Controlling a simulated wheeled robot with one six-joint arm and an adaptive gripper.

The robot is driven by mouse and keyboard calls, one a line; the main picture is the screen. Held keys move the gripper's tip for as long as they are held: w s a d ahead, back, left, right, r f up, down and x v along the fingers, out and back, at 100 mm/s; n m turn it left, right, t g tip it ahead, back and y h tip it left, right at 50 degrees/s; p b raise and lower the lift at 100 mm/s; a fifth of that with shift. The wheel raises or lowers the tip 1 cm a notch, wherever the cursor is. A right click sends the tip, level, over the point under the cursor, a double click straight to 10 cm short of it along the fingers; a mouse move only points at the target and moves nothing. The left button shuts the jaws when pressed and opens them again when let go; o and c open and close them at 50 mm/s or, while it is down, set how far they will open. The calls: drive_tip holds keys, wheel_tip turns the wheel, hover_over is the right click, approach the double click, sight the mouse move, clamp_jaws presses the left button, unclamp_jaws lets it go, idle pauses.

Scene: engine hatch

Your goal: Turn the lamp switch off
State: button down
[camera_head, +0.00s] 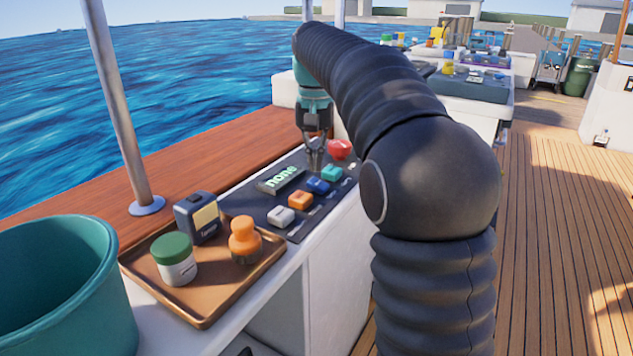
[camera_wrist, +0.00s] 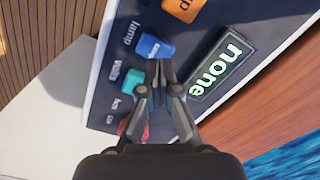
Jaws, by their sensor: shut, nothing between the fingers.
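The dark switch panel (camera_head: 268,213) lies on the white counter and carries a row of coloured rocker switches. In the wrist view the word "lamp" is printed beside the blue switch (camera_wrist: 154,46), which also shows in the head view (camera_head: 318,186). My gripper (camera_head: 315,170) is shut and empty, pointing down over the panel. In the wrist view its fingertips (camera_wrist: 160,66) appear right beside the blue switch, between it and the display; whether they touch it I cannot tell. The display (camera_wrist: 222,68) reads "none".
A teal switch (camera_head: 331,173) and a red knob (camera_head: 340,149) sit beyond the blue switch; orange (camera_head: 300,200) and white (camera_head: 281,216) switches sit nearer. A brown tray (camera_head: 205,300) holds a jar, a box and an orange item. A metal post (camera_head: 122,110) stands left.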

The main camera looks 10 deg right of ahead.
sight(315, 181)
drive_tip(key=shift+f+b, duration=0.9)
drive_tip(key=shift+f, duration=0.65)
idle(1.4)
wheel_tip(315, 181, up, 5)
drive_tip(key=p, duration=0.5)
drive_tip(key=shift+r, duration=1)
